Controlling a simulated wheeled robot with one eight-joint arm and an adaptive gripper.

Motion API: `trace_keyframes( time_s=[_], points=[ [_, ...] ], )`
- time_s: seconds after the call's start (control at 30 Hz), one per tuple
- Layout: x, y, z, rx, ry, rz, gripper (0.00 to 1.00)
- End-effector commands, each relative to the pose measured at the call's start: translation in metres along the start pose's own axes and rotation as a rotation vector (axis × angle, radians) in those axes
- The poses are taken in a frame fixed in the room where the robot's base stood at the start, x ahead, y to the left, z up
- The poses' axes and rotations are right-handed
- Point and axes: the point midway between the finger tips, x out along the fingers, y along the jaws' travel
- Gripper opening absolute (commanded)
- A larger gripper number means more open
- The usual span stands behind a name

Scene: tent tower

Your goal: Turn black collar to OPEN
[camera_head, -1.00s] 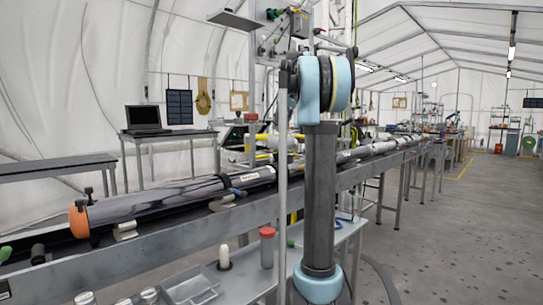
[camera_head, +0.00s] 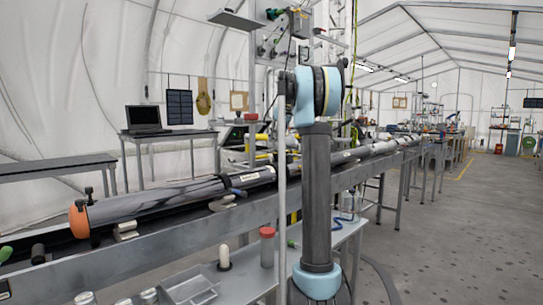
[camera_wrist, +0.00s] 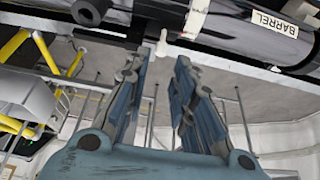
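A black round fitting (camera_wrist: 90,10) and a black block-like part (camera_wrist: 160,13) sit along the top edge, beyond the fingertips. I cannot tell which dark part is the black collar, and no OPEN mark is readable. In the head view the long tube (camera_head: 150,203) lies on a grey rail, with an orange end (camera_head: 79,222). My gripper is out of that view.
A vertical metal post (camera_head: 282,180) stands by my arm. Yellow bars (camera_wrist: 40,50) show left of my gripper. Open floor (camera_head: 450,220) lies right.

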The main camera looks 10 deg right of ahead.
Motion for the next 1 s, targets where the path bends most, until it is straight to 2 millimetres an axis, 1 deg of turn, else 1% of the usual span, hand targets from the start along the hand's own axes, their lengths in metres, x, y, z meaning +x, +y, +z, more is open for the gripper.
trace_keyframes(
  time_s=[0.03, 0.2, 0.4, 0.5, 0.6, 0.9, 0.93, 0.97, 1.0],
  points=[
    [0.009, 0.0, 0.0, -0.001, 0.0, 0.0, 0.24],
    [0.039, 0.0, -0.001, -0.001, 0.0, -0.001, 0.24],
    [0.066, 0.0, 0.0, 0.0, 0.0, -0.001, 0.24],
    [0.074, 0.0, 0.0, 0.0, 0.0, 0.0, 0.24],
    [0.079, 0.0, 0.0, 0.0, 0.0, 0.0, 0.24],
    [0.08, 0.0, 0.0, 0.0, 0.0, 0.0, 0.24],
    [0.08, 0.0, 0.0, 0.0, 0.0, 0.0, 0.19],
    [0.08, 0.0, 0.0, 0.0, 0.0, 0.0, 0.12],
    [0.08, 0.0, 0.0, 0.0, 0.0, 0.0, 0.03]
  ],
)
